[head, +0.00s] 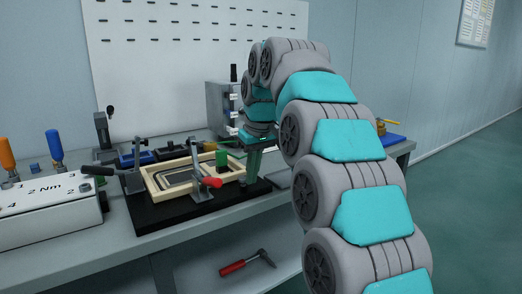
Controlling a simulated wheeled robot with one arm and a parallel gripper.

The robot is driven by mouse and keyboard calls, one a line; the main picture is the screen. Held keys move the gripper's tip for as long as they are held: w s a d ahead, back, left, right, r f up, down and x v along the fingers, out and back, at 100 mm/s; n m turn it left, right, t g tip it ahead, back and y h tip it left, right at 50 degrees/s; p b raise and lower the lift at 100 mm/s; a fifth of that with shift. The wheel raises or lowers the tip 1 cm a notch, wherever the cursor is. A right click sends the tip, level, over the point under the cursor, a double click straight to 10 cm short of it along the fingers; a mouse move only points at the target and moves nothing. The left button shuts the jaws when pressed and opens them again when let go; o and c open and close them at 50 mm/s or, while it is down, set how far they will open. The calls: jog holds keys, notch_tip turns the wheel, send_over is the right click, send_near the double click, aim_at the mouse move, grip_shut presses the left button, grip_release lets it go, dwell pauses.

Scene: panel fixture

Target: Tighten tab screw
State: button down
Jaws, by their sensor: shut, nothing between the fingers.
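The panel fixture is a pale wooden frame (156,188) around a grey panel, set on a black base plate (160,217) on the bench. A toggle clamp with a red handle (211,182) stands at its front edge, and one with a black handle (98,170) at its left. A small green block (222,158) stands at the frame's right part. I cannot make out the tab screw. My gripper (252,180) points down just right of the frame, over the right end of the base plate. It is shut and empty, and my arm partly hides the area behind it.
A white box marked "2 Nm" (45,215) stands at the left, with orange-handled (6,153) and blue-handled (54,145) drivers at it. A grey cabinet (217,108) stands behind my gripper. A red-handled tool (245,264) lies on the lower shelf. Open floor lies right.

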jog(key=shift+s+a+r+p, duration=0.1)
jog(key=shift+s+a+p, duration=0.15)
jog(key=shift+p, duration=0.05)
jog(key=shift+s+a, duration=0.25)
jog(key=shift+a, duration=0.35)
jog(key=shift+s, duration=0.1)
dwell(0.4)
jog(key=shift+s+d, duration=0.15)
jog(key=shift+s, duration=0.15)
